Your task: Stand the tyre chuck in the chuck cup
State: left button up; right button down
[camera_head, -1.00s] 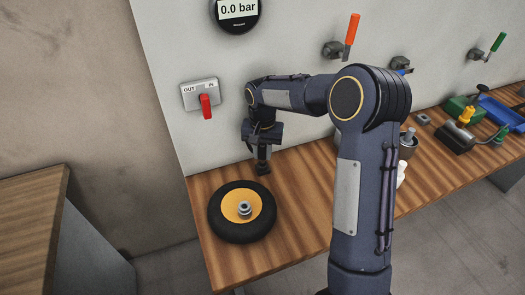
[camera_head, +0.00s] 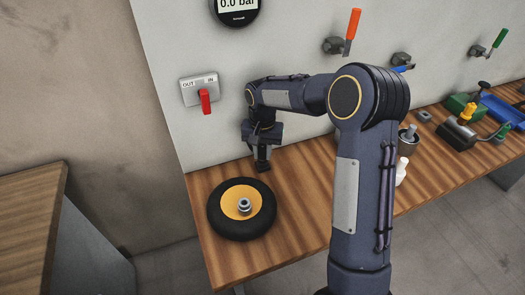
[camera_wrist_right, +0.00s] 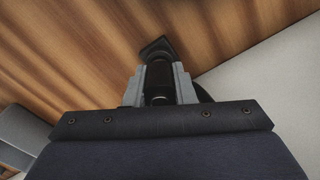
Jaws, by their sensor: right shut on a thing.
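My right gripper (camera_head: 262,153) hangs over the bench just behind the wheel, fingers down. It is shut on the tyre chuck (camera_head: 263,166), a dark piece whose lower end is near the wood. In the right wrist view the two grey fingers (camera_wrist_right: 158,88) grip the chuck's black round body (camera_wrist_right: 158,74), with a dark block-like end beyond them. My left gripper is out of view.
A black tyre on a yellow hub (camera_head: 232,207) lies flat at the bench's left end, close to the chuck. A red-handled OUT/IN valve (camera_head: 205,101) is on the wall. A white bottle (camera_head: 401,171) stands beside my arm. Tools and a blue tray (camera_head: 500,112) fill the right end.

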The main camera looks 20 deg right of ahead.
jog(key=shift+f, duration=0.4)
jog(key=c, duration=1.1)
grip_release()
jog(key=shift+r, duration=0.15)
jog(key=shift+r+p, duration=3.25)
jog(key=shift+r, duration=1.15)
